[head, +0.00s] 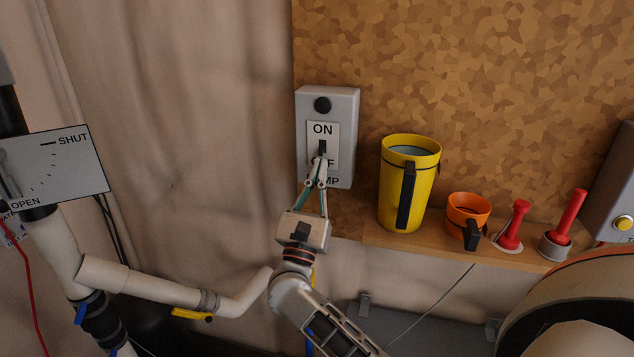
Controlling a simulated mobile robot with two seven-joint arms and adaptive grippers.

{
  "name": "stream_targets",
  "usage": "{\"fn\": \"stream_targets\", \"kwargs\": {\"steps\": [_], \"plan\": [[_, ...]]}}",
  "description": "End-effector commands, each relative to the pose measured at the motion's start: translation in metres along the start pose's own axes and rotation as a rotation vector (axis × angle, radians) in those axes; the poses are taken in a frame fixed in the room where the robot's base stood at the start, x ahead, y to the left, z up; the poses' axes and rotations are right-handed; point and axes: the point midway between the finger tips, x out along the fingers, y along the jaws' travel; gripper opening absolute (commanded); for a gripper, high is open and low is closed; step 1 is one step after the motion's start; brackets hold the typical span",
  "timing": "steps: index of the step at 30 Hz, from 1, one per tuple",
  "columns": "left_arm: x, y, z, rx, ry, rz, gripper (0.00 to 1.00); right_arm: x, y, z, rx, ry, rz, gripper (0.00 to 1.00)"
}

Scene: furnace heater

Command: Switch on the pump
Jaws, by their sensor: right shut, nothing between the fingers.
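The grey pump switch box (341,106) is mounted on the wall at the left edge of the cork board. Its white label plate reads ON at the top, and the lower lettering is partly covered. The small dark switch lever (322,147) shows in the middle of the plate. My right gripper (319,163) is shut and empty, with its fingertips just below the lever, in front of the plate. I cannot tell whether the fingertips touch the lever. My left gripper is not in view.
A wooden shelf (400,243) to the right holds a yellow jug (389,195), an orange cup (465,212) and two red-handled tools (515,225). A SHUT/OPEN valve plate (75,165) and pale pipes (150,288) stand at left. The wall between is bare.

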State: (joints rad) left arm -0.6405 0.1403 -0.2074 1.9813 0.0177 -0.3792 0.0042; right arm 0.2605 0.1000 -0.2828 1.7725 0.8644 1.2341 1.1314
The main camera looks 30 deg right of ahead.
Motion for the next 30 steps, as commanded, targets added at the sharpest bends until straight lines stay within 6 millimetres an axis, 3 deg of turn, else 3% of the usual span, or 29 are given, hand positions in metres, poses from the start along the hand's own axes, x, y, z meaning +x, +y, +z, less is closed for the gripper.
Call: {"fn": "stream_targets", "kwargs": {"steps": [12, 20, 30], "plan": [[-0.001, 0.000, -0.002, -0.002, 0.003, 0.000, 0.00, 0.002, 0.000, 0.000, -0.001, 0.001, 0.001, 0.00], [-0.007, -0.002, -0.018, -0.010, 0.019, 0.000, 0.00, 0.003, 0.000, 0.006, 0.002, 0.043, 0.000, 0.00], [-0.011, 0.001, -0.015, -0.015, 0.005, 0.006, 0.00, 0.002, 0.000, 0.007, 0.000, 0.085, 0.000, 0.00]]}}
